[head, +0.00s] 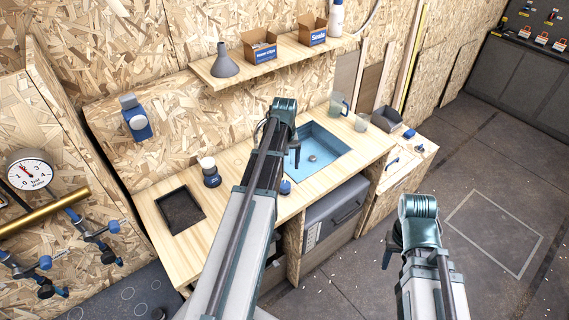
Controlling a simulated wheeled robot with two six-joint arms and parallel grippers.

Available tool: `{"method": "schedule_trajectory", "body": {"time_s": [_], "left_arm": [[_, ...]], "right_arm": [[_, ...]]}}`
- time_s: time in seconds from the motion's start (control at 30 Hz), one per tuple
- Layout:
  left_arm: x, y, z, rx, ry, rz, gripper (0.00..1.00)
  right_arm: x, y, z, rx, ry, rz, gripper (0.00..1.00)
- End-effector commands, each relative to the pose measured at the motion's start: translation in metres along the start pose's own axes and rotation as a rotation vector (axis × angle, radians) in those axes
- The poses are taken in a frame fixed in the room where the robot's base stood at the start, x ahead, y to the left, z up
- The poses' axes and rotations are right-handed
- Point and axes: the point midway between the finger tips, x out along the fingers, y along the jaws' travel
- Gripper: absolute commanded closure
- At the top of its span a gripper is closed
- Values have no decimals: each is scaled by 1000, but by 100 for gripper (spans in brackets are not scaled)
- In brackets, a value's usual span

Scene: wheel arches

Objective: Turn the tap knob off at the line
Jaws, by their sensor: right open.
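A brass pipe (45,212) runs along the wall at the left. Small taps with blue knobs (114,227) hang below it, and another blue knob (45,262) shows lower left. I cannot make out a line mark on any of them. A small blue knob (285,187) also sits on the worktop in front of the blue sink (318,150), partly behind my left arm. My left arm reaches over the worktop; its gripper is mostly hidden at the dark wrist end. My right gripper (395,241) is open and empty over the floor, away from all knobs.
A pressure gauge (29,174) is above the pipe. The wooden worktop (228,206) holds a dark tray (181,210), a white-topped blue bottle (209,171) and a clear jug (338,105). A shelf (214,80) holds a funnel and boxes.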

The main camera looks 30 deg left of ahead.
Motion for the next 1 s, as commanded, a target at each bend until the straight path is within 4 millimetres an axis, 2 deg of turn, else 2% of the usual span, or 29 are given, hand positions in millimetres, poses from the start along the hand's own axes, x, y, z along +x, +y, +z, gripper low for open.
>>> {"method": "schedule_trajectory", "body": {"time_s": [0.03,0.1,0.3,0.9,1.0], "left_arm": [[-16,0,0,0,0,0,12],[-26,0,0,0,0,0,12],[-46,0,0,0,0,0,12],[-47,0,0,0,0,0,12],[-43,8,9,24,-1,-2,12]], "right_arm": [[-16,2,1,2,0,-1,50],[-26,2,2,5,0,-1,50],[-46,4,3,10,0,-2,50],[-47,4,3,11,0,-2,50],[-42,4,2,11,0,-2,50]]}}
